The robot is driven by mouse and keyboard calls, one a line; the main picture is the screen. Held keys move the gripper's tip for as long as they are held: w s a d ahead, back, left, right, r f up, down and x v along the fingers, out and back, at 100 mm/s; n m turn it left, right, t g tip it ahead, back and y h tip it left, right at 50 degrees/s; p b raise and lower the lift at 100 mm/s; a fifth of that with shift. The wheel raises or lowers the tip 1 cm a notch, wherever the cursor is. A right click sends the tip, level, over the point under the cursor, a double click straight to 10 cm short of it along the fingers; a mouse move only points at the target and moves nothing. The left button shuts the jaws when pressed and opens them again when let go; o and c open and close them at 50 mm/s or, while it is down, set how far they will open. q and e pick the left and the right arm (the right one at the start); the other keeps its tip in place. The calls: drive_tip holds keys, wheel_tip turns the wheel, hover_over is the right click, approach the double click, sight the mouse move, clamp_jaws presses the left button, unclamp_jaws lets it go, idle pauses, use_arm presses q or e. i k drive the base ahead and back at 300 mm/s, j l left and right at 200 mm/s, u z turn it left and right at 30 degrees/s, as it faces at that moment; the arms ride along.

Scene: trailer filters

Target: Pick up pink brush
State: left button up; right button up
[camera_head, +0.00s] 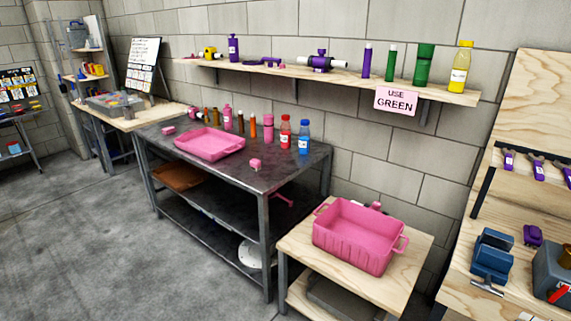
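No pink item can be made out for certain as a brush. A small pink thing with a thin, handle-like part (284,200) shows at the right end of the dark metal table, below its top. A small pink block-like item (255,164) sits on the tabletop near the front edge. Another small pink item (168,130) lies at the table's far left. A pink and white item (375,206) shows partly behind the large pink bin (357,240). Neither of my grippers is in view.
The dark metal table (275,178) holds a pink tray (209,144) and a row of bottles. The pink bin stands on a low wooden table (408,275). A wall shelf (350,77) holds tools and bottles above a "USE GREEN" sign (396,101). Grey floor (90,240) is clear at left.

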sight(255, 165)
drive_tip(key=i+j+z, duration=1.05)
drive_tip(key=j, duration=0.35)
drive_tip(key=k, duration=0.05)
